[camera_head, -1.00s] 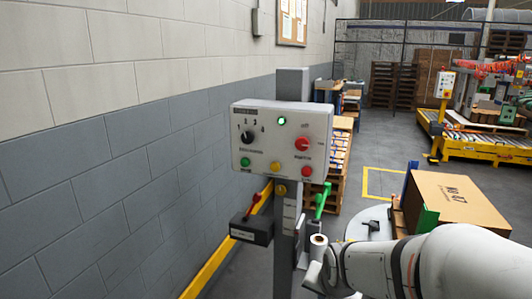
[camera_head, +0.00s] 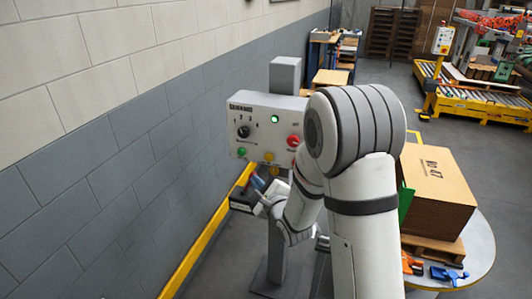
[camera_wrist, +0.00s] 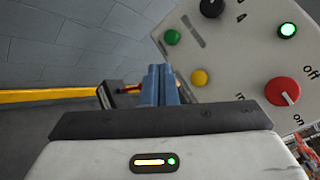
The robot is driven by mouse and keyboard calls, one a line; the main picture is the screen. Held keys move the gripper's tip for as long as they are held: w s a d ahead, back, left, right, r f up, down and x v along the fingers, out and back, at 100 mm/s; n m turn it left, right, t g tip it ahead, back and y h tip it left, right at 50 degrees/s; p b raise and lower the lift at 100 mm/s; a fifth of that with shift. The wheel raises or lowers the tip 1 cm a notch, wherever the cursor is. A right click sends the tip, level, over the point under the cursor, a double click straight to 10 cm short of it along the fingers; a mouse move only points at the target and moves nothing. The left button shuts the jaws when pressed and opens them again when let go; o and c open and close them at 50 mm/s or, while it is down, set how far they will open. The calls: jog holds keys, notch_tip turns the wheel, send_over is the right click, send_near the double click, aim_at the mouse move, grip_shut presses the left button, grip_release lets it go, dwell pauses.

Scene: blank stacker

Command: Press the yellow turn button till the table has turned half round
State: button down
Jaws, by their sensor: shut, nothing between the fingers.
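A light grey control box (camera_head: 240,108) stands on a grey post, with a yellow button (camera_head: 269,157) low on its face. The yellow button also shows in the wrist view (camera_wrist: 199,77), right of my fingers. My gripper (camera_head: 257,184) is shut and empty, its blue fingertips (camera_wrist: 160,72) just below and left of the box, apart from the button as far as I can tell. The round grey table (camera_head: 482,250) at right bears a pallet and a big carton (camera_head: 438,185).
The panel also has a green button (camera_head: 242,152), a black dial (camera_head: 244,131), a lit green lamp (camera_head: 275,119) and a red knob (camera_head: 293,141). A dark lever box (camera_head: 243,200) is close by my fingers. A block wall runs along the left.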

aim_at(269, 158)
jog(key=w+d+p, duration=0.1)
jog(key=w+d, duration=0.2)
jog(key=w, duration=0.5)
jog(key=shift+d, duration=0.2)
